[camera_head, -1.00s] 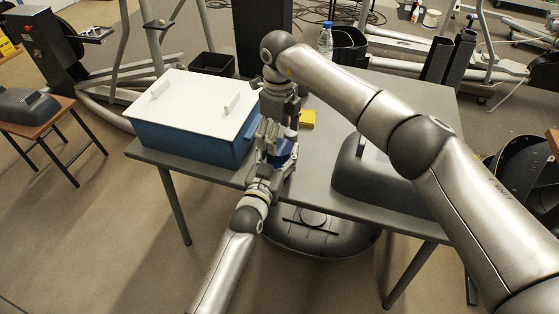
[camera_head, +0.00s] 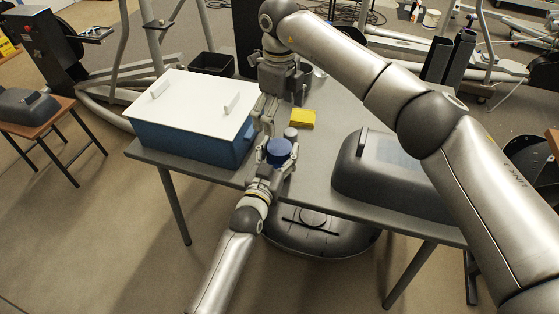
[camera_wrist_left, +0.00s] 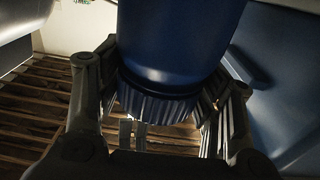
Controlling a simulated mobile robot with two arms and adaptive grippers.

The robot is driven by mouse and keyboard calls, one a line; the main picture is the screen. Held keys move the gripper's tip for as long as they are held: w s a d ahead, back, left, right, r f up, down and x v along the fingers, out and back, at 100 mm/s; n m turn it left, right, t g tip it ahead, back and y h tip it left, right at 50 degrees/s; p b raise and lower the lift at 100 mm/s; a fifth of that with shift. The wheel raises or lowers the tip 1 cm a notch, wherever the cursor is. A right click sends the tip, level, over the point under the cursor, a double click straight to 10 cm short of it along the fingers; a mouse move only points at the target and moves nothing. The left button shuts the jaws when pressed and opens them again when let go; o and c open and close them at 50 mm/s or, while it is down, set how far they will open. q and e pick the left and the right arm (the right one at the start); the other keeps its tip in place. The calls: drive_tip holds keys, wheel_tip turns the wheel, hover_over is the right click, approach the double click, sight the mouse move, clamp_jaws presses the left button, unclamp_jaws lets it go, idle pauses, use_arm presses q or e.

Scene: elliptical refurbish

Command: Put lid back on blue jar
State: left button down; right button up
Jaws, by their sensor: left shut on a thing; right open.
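The blue jar (camera_head: 278,151) is at the table's front edge, between the fingers of my left gripper (camera_head: 274,165), which is shut on it. In the left wrist view, the smooth blue jar body (camera_wrist_left: 180,40) fills the top middle. A ribbed dark blue band (camera_wrist_left: 160,102) that looks like the lid adjoins its end, between the left fingers. I cannot tell how firmly it is seated. My right gripper (camera_head: 264,128) is open just above and left of the jar, fingers pointing down, and appears empty.
A blue bin (camera_head: 190,143) with a white lid (camera_head: 195,103) stands left on the grey table (camera_head: 318,168). A small grey-topped container (camera_head: 290,133) and a yellow block (camera_head: 302,119) are behind the jar. A dark grey cover (camera_head: 385,180) lies at the right.

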use_arm(q)
drive_tip(key=shift+s+f, duration=0.1)
drive_tip(key=shift+f, duration=0.35)
use_arm(e)
wheel_tip(320, 180, up, 6)
drive_tip(key=shift+f, duration=0.15)
use_arm(q)
drive_tip(key=c, duration=0.7)
unclamp_jaws()
drive_tip(key=o, duration=0.4)
drive_tip(key=shift+r, duration=0.2)
use_arm(e)
drive_tip(key=shift+f, duration=0.1)
use_arm(q)
drive_tip(key=shift+r, duration=0.1)
drive_tip(key=v, duration=1.1)
drive_tip(key=shift+s+a, duration=0.2)
drive_tip(key=shift+s, duration=0.15)
